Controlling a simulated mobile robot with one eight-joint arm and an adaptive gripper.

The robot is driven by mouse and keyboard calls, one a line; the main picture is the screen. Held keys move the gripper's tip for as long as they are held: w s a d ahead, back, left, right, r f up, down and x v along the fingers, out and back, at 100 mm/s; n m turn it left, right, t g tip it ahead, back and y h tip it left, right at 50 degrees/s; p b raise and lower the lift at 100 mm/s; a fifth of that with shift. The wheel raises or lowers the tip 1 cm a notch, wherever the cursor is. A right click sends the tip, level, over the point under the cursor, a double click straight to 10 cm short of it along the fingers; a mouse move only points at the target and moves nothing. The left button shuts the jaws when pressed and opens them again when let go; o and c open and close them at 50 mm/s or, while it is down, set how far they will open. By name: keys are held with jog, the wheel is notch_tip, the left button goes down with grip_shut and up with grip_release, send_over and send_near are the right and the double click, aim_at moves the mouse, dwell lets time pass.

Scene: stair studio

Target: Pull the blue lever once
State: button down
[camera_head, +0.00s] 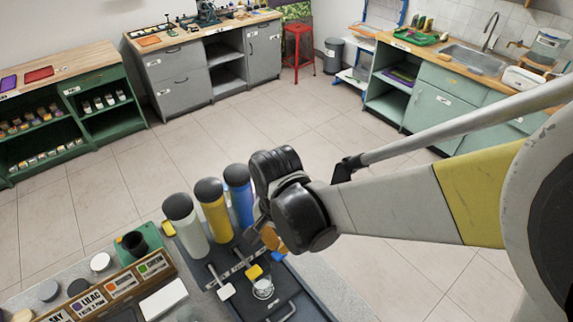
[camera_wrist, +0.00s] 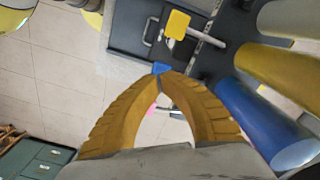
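A dispenser (camera_head: 235,262) with a white, a yellow and a blue cylinder stands on the counter. The blue lever (camera_head: 277,256) is at its right, below the blue cylinder (camera_head: 239,194). My gripper (camera_head: 270,241) is above and beside this lever, partly hidden behind my arm. In the wrist view the orange fingers (camera_wrist: 161,79) meet at their tips. The blue lever (camera_wrist: 161,68) shows just beyond the tips, partly hidden by them; I cannot tell whether they touch. The yellow lever (camera_wrist: 177,25) and the blue cylinder (camera_wrist: 262,120) are apart from the fingers.
The white lever (camera_head: 226,291) is left of the yellow one. A glass (camera_head: 263,288) stands on the dispenser's base. A labelled wooden rack (camera_head: 110,292), a green item with a black cup (camera_head: 135,243) and several lids are to the left. The floor beyond is clear.

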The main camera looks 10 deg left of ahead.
aim_at(279, 254)
jog(key=shift+f+b, duration=3.45)
jog(key=shift+f, duration=0.4)
jog(key=shift+r+p, duration=2.6)
jog(key=shift+r, duration=1.3)
notch_tip(279, 254, up, 6)
jog(key=p, duration=0.4)
